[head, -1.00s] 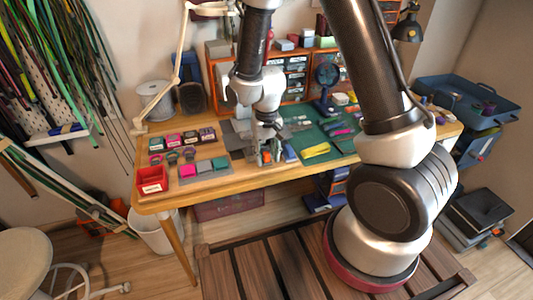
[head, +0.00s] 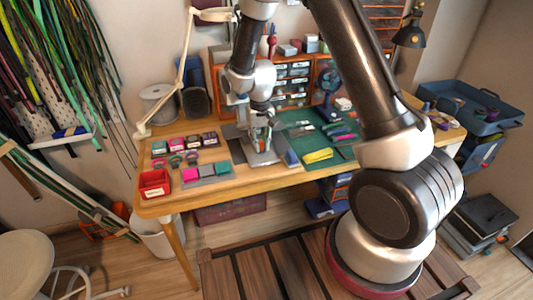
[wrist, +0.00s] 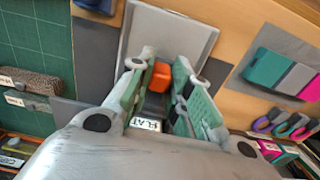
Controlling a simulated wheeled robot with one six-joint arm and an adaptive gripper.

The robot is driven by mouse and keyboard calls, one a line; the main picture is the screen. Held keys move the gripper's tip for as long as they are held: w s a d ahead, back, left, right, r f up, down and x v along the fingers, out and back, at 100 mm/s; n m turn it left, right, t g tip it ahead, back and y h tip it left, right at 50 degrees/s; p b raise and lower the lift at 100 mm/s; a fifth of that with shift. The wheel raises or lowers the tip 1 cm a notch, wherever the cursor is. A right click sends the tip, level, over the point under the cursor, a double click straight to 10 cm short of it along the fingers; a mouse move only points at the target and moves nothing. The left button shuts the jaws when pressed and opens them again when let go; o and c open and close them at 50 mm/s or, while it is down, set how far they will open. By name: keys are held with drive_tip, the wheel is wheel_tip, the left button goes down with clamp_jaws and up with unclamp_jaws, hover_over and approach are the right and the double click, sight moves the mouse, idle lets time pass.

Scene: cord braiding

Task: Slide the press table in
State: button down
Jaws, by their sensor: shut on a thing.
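The press table appears as a light grey plate (wrist: 172,35) with a raised rim in the wrist view. It also shows in the head view (head: 264,158), lying near the bench's front edge. An orange block (wrist: 160,77) stands at the plate's end. My gripper (wrist: 163,76) is over it, its two green-padded fingers on either side of the orange block and shut on it. Whether the block is fixed to the plate cannot be told. A white label reading FLAT (wrist: 147,125) shows between the fingers.
A green cutting mat (head: 300,126) lies right of the plate, with a yellow piece (head: 318,155) on it. Left are pink and teal blocks (head: 205,172) on a grey mat and a red bin (head: 154,184). Drawer units stand behind.

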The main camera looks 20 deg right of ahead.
drive_tip(key=w, duration=0.4)
drive_tip(key=c, duration=1.3)
unclamp_jaws()
wheel_tip(320, 180, up, 12)
